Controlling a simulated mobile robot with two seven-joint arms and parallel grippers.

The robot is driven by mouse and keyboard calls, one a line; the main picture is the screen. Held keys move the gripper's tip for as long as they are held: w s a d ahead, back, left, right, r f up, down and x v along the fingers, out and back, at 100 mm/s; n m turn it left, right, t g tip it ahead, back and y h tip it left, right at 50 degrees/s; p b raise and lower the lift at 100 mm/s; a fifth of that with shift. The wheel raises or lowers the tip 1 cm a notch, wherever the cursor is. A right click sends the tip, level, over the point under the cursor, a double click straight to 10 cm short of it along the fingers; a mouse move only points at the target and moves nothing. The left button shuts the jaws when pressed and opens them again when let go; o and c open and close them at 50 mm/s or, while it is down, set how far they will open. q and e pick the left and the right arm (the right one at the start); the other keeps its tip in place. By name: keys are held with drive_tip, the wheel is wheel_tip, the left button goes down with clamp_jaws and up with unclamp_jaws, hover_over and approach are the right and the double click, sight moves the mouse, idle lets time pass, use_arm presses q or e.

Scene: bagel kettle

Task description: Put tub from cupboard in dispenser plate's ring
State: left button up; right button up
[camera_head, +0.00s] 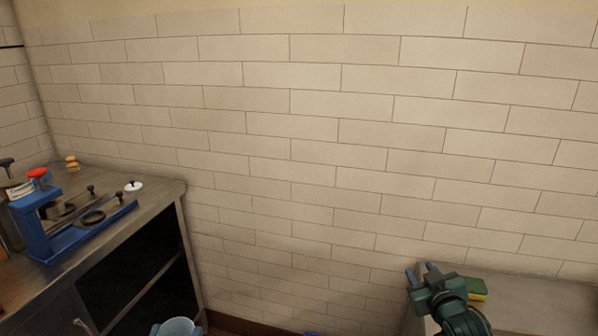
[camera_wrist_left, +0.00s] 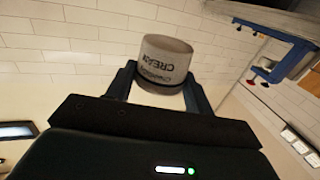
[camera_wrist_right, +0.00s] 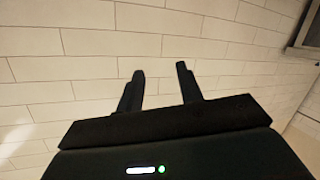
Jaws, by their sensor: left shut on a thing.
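The tub (camera_wrist_left: 165,64) is a pale, round container with a grey band and the word CREAM, reading upside down in the left wrist view. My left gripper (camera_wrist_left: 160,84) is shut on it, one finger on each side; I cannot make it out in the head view. The blue dispenser (camera_head: 40,235) stands on the left counter, with a dark ring (camera_head: 93,217) on its low plate; the dispenser also shows in the left wrist view (camera_wrist_left: 275,72). My right gripper (camera_head: 418,276) is open and empty near the right counter; its spread fingers show in the right wrist view (camera_wrist_right: 159,82).
The left counter (camera_head: 160,192) carries a white knobbed lid (camera_head: 134,186), a red-topped item (camera_head: 38,174) and small yellow items (camera_head: 72,163). Beneath is an open dark cupboard (camera_head: 140,275). A light blue round container (camera_head: 177,328) is at the bottom edge. A sponge (camera_head: 477,289) lies on the right counter (camera_head: 540,302).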

drive_tip(key=s+a+f+g+y, duration=0.1)
drive_tip(key=s+a+f, duration=0.3)
drive_tip(key=s, duration=0.6)
drive_tip(key=s+a+f+g+y, duration=0.1)
drive_tip(key=s+a+f, duration=0.3)
drive_tip(key=s, duration=0.6)
drive_tip(key=s+a+f+g+y, duration=0.1)
drive_tip(key=s+a+f, duration=0.4)
drive_tip(key=s, duration=0.6)
drive_tip(key=shift+a+m+g, duration=0.3)
drive_tip(key=shift+a+g, duration=0.2)
drive_tip(key=shift+g, duration=0.3)
drive_tip(key=shift+f, duration=0.1)
